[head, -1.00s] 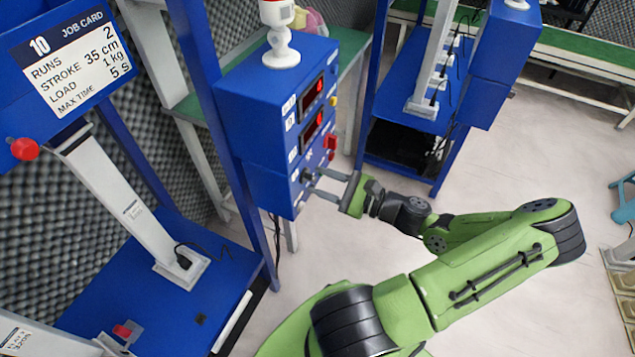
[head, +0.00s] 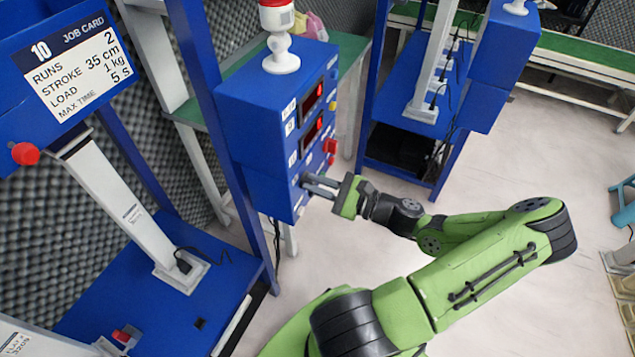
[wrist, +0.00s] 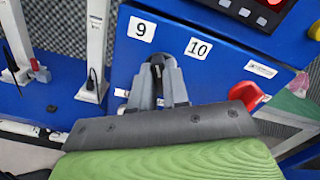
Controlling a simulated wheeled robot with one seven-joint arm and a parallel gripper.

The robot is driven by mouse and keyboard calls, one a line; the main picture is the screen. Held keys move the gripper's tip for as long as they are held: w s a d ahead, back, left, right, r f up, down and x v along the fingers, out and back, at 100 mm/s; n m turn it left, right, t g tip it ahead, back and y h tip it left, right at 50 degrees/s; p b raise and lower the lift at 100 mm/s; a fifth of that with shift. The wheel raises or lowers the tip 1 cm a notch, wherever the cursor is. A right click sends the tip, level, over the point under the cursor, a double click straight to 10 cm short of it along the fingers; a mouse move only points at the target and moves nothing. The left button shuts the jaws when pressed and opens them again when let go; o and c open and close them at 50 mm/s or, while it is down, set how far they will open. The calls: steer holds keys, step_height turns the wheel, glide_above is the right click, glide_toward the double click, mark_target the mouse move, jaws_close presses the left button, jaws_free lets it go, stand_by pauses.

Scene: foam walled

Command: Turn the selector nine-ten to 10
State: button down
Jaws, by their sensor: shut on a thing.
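The selector nine-ten (wrist: 157,62) is a small dark knob on the blue control box, seen in the wrist view. The white label 9 (wrist: 141,29) is up and left of it, and the label 10 (wrist: 198,48) is to its right. My gripper (wrist: 158,74) is shut on the knob, with a grey finger on each side. The fingers hide most of the knob, so I cannot tell which number it points to. In the head view my gripper (head: 307,181) reaches the lower front of the blue control box (head: 262,117).
Red displays (head: 312,95) sit above the selector. A red knob (wrist: 248,95) juts out right of my gripper in the wrist view. A blue post (head: 212,95) stands left of the box. A job card (head: 78,65) hangs at upper left. Open floor lies right.

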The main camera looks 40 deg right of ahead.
steer(key=shift+r+p, duration=0.15)
steer(key=shift+p, duration=0.2)
steer(key=m+p, duration=0.2)
steer(key=p, duration=0.1)
steer(key=shift+r, duration=0.15)
steer(key=m+p, duration=0.3)
steer(key=p, duration=0.1)
steer(key=m+p, duration=0.2)
steer(key=m, duration=0.1)
steer(key=shift+d+f, duration=0.1)
steer(key=shift+f, duration=0.1)
steer(key=shift+d+f+m+p, duration=0.1)
steer(key=shift+m+p, duration=0.65)
steer(key=shift+m, duration=1.05)
steer(key=c, duration=1.1)
jaws_free()
